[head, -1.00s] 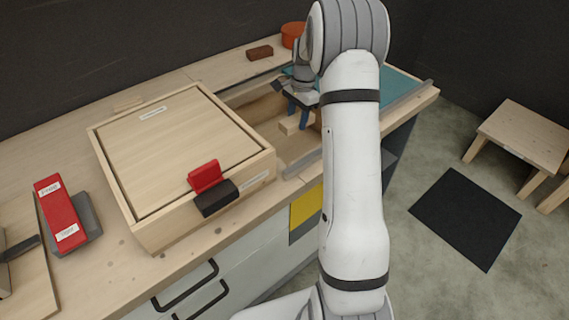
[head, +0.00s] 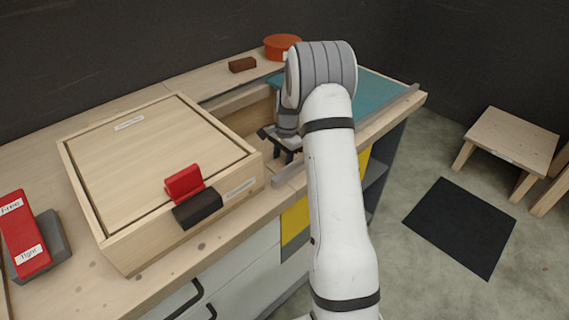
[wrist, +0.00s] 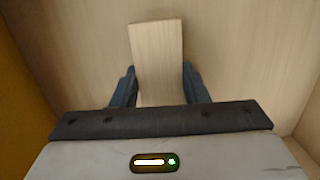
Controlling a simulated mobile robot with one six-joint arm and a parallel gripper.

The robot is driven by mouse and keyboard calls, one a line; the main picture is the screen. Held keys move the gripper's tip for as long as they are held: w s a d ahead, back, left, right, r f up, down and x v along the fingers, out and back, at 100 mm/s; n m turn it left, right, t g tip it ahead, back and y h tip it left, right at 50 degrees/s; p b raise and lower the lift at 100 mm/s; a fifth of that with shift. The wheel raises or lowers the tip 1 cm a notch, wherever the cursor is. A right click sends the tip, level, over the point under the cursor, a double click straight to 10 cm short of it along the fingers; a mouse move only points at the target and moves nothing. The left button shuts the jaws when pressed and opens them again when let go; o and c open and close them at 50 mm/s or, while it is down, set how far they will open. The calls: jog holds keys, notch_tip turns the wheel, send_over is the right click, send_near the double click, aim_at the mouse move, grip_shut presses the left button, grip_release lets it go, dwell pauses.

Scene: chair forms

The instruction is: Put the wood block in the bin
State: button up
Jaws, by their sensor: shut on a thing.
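The pale wood block (wrist: 158,50) shows in the wrist view between the two dark blue fingers of my gripper (wrist: 159,88). The gripper is shut on it, and the block's far end sticks out beyond the fingers. In the head view my gripper (head: 285,153) is low in the open wooden recess (head: 256,127) of the bench, right of the lidded box. The block cannot be made out there, hidden by my gripper and arm. I cannot tell from these frames which thing is the bin.
A wooden box with a flat lid (head: 150,150) and a red latch (head: 185,183) stands left of the recess. A brown block (head: 242,65) and an orange round container (head: 282,47) are behind. A metal rail (head: 395,104) edges the teal surface (head: 375,90). A stool (head: 512,137) stands right.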

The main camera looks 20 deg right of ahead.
jog(key=shift+f, duration=0.65)
jog(key=shift+f, duration=0.15)
jog(key=o, duration=1)
jog(key=r, duration=0.4)
jog(key=d+r+p, duration=0.1)
jog(key=r, duration=0.3)
jog(key=r+p, duration=0.1)
jog(key=r, duration=0.3)
jog(key=shift+w+d+r, duration=0.15)
jog(key=shift+w, duration=0.1)
